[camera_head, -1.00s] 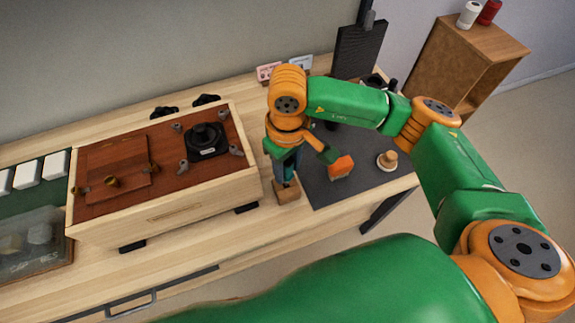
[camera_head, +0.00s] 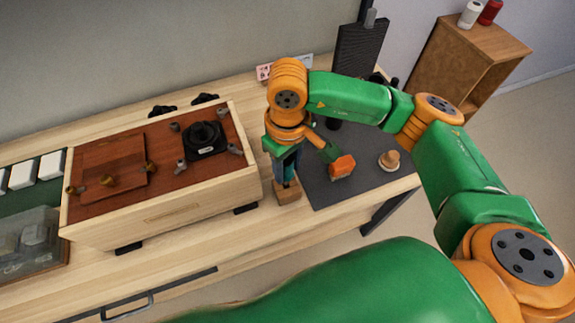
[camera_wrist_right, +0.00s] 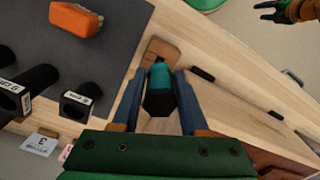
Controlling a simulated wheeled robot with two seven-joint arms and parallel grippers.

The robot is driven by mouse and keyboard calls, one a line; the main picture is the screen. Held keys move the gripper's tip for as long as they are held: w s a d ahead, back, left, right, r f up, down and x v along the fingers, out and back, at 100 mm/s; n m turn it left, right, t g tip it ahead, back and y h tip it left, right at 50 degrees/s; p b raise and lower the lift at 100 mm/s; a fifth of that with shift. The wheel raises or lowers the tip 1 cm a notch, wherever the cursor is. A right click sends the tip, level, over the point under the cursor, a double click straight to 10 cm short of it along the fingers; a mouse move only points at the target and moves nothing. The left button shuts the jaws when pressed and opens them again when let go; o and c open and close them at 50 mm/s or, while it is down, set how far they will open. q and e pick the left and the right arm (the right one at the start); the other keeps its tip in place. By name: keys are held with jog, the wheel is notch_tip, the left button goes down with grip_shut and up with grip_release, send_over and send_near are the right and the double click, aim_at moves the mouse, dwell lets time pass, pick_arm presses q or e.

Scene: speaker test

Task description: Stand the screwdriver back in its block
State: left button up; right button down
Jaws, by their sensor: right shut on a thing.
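The screwdriver has a teal and black handle (camera_wrist_right: 159,88), seen almost end-on between the fingers in the right wrist view. My right gripper (camera_head: 285,172) is shut on this handle and points down over the block. The small wooden block (camera_head: 287,192) stands near the table's front edge, and it also shows in the wrist view (camera_wrist_right: 161,49) just beyond the handle. The screwdriver looks close to upright; whether its tip is inside the block is hidden. My left gripper (camera_wrist_right: 262,11) shows at the top right of the wrist view, its fingers apart, away from the block.
A wooden case (camera_head: 160,211) with a red-brown top stands just left of the block. A dark mat (camera_head: 328,192) on the right bears an orange-headed object (camera_head: 342,167) and a round wooden piece (camera_head: 389,160). Bare table lies in front of the block.

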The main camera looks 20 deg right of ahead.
aim_at(288, 177)
jog(key=shift+f+b, duration=1.3)
jog(key=shift+b, duration=0.25)
dwell(1.1)
dwell(0.6)
jog(key=shift+b, duration=0.45)
jog(key=shift+f+b, duration=0.85)
jog(key=shift+b, duration=0.2)
dwell(0.7)
jog(key=shift+c, duration=1.7)
grip_release()
jog(key=shift+r, duration=0.15)
